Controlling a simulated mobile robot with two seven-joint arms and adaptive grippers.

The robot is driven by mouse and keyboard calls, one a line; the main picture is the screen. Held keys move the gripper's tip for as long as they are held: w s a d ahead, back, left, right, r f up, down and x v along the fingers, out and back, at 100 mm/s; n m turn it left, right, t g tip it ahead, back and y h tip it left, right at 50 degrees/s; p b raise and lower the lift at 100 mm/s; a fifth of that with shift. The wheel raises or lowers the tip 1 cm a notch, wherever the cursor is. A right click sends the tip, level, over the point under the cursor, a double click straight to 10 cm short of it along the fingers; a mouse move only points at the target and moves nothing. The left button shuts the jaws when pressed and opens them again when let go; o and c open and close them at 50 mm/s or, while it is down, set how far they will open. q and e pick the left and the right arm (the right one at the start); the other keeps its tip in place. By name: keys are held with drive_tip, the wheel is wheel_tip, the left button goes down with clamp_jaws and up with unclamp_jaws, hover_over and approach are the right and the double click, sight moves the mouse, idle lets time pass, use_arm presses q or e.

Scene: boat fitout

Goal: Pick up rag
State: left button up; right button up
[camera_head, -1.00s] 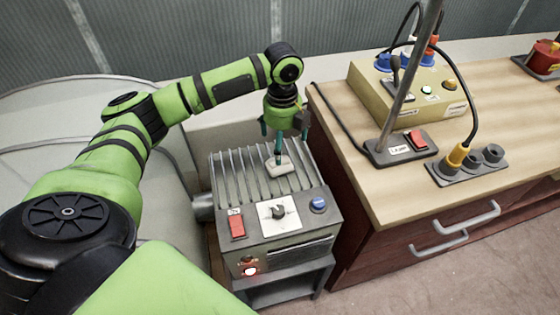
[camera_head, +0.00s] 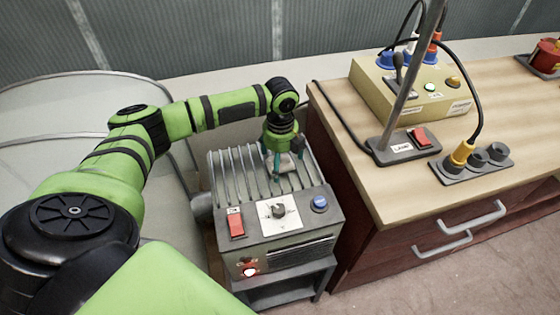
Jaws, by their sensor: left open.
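The rag is a small pale pad (camera_head: 286,166) on the ribbed top of the grey heater-like unit (camera_head: 231,183). My left gripper (camera_head: 287,168) points down right over it, with its teal fingers open on either side. The gripper hides part of the rag, and I cannot tell whether the fingers touch it. My right gripper is not in view.
The unit's sloped front has a red switch (camera_head: 236,224), a central knob and a blue button (camera_head: 320,203). A wooden-topped cabinet (camera_head: 372,190) stands close on the right, with a lamp post (camera_head: 407,90), a beige control box (camera_head: 432,105) and cables.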

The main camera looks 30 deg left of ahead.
use_arm(q)
drive_tip(key=c, duration=1.2)
